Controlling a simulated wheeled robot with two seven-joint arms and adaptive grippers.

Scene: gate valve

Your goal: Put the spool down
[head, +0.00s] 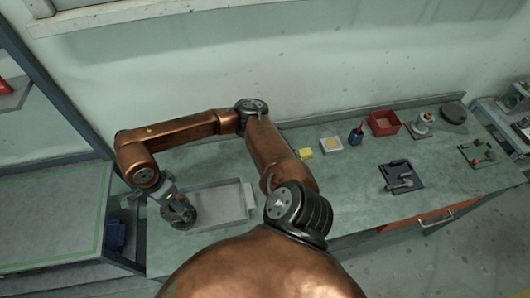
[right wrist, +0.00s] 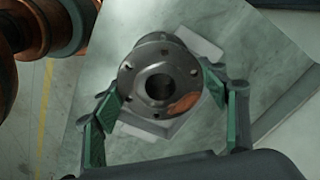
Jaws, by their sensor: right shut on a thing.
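The spool is a dark grey metal piece with a round flange, bolt holes and a central bore. In the right wrist view the spool (right wrist: 138,80) sits between the green-padded fingers of my right gripper (right wrist: 165,97), which is shut on it. In the head view my right gripper (head: 168,196) is at the left end of a shallow grey tray (head: 222,202), with the spool (head: 181,214) below its fingers. I cannot tell whether the spool touches the tray or hangs just above it. My left gripper is not in view.
The grey-green bench (head: 345,190) runs to the right. On it are a yellow block (head: 305,154), a red bin (head: 384,122), a dark plate with a fitting (head: 401,177) and a valve part (head: 423,121).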

